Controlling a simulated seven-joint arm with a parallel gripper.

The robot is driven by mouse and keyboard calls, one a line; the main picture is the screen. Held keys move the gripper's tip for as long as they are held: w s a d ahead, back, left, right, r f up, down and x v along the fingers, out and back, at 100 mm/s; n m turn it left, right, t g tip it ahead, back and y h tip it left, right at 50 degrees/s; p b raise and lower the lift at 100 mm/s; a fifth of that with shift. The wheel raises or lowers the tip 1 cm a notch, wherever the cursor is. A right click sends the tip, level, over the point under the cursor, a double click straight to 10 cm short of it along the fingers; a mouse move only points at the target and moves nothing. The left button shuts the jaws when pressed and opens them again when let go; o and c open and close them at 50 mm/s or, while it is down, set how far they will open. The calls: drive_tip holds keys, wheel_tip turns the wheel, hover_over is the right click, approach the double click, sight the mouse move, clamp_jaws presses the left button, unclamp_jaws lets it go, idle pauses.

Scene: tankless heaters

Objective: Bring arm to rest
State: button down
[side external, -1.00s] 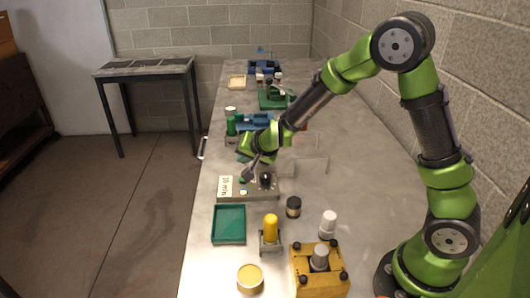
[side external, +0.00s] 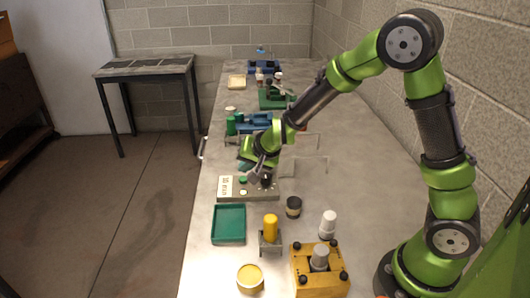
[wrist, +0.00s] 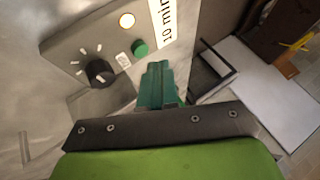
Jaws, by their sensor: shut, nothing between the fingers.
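My gripper (side external: 258,173) is above the grey control box (side external: 232,197). In the wrist view its teal fingers (wrist: 158,78) are together with nothing between them. In the wrist view the fingertips appear just below the green button. I cannot tell whether they touch the box. In the side view my gripper partly covers the box's back edge.
A green tray (side external: 229,208), a yellow bottle in a stand (side external: 270,228), a dark jar (side external: 293,207) and a yellow block fixture (side external: 318,285) stand nearer the camera. Blue and green fixtures (side external: 277,100) stand farther back. The metal table (side external: 345,180) is clear on the right.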

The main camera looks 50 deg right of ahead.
drive_tip(key=s+a+r+n+y, duration=0.1)
drive_tip(key=s+r+n, duration=0.2)
drive_tip(key=s+r, duration=0.5)
drive_tip(key=s+a+r+n+y, duration=0.1)
drive_tip(key=s+r+n, duration=0.2)
drive_tip(key=s+r, duration=0.5)
drive_tip(key=s, duration=0.8)
drive_tip(key=shift+s+a+r+g, duration=0.2)
drive_tip(key=shift+s+r+g, duration=0.05)
drive_tip(key=shift+s+g, duration=0.1)
drive_tip(key=c, duration=1.8)
unclamp_jaws()
idle(1.5)
